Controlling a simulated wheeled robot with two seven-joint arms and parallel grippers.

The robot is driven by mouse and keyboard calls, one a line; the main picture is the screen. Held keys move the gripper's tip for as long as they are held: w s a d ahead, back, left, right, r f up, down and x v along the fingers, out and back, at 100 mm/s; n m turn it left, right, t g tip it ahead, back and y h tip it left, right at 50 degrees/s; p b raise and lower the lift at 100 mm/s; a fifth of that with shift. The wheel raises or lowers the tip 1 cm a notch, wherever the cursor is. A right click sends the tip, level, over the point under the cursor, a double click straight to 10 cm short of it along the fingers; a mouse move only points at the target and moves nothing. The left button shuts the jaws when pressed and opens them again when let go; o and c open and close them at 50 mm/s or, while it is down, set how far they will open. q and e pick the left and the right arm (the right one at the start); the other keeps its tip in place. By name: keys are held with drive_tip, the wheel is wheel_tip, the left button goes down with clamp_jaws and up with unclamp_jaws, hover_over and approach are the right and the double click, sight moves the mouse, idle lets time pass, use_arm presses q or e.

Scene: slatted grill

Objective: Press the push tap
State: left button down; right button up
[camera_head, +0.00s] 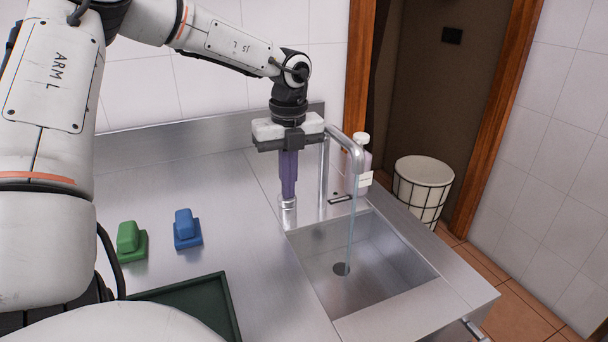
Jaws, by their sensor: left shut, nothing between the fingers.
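The push tap (288,214) is a short metal cylinder on the counter at the left rim of the sink. My left gripper (288,195) points straight down with its purple fingers shut and empty. Its tips are at the top of the push tap and appear to touch it. The tap's upper end is hidden by the fingertips. The curved metal spout (357,155) stands just right of the gripper, and a stream of water (351,225) runs from it into the sink (385,293). My right gripper is not in view.
A green block-shaped object (130,240) and a blue one (186,228) sit on the steel counter at left, with a dark green tray (228,305) in front. A white-capped bottle (364,165) stands behind the spout. A white bin (423,187) is on the floor.

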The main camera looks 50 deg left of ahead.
use_arm(q)
drive_tip(key=shift+s+f, duration=0.2)
drive_tip(key=shift+f, duration=0.05)
drive_tip(key=shift+r, duration=0.15)
wheel_tip(320, 180, up, 4)
drive_tip(key=p, duration=0.2)
drive_tip(key=shift+w+r+p, duration=0.15)
drive_tip(key=shift+r+p, duration=0.05)
drive_tip(key=shift+p, duration=0.1)
wheel_tip(320, 180, up, 10)
drive_tip(key=shift+d+b, duration=0.25)
drive_tip(key=shift+b, duration=0.2)
drive_tip(key=shift+w+f, duration=0.1)
